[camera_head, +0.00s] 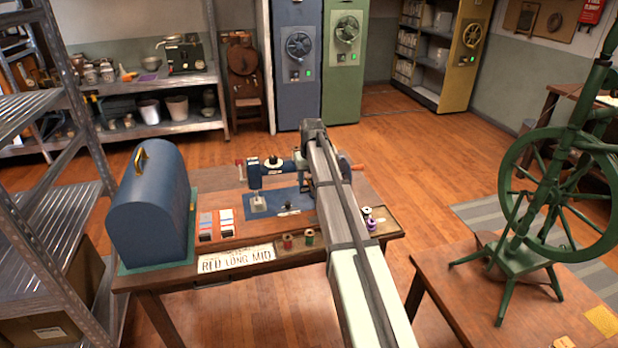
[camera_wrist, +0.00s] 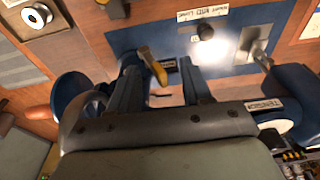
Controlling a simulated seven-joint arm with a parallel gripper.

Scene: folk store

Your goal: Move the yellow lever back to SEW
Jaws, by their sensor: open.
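The blue sewing machine (camera_head: 270,175) stands on a blue base plate (camera_head: 262,207) on the wooden table in the head view; my arm covers its right part. In the wrist view, the yellow lever (camera_wrist: 154,66) sticks up from the machine beside a small dark label (camera_wrist: 168,64), too blurred to read. My gripper (camera_wrist: 160,70) is open, with one dark finger on each side of the lever. The lever lies between the fingertips, nearer the left finger; I cannot tell whether either touches it. In the head view, the lever and fingertips are hidden by my arm.
A blue domed cover (camera_head: 150,210) stands at the table's left. Thread spools (camera_head: 309,237) and a "RED LONG MID" card (camera_head: 236,259) sit along the front. In the wrist view, a blue handwheel (camera_wrist: 72,95) is left of my fingers and a "TENSION" part (camera_wrist: 275,123) is right.

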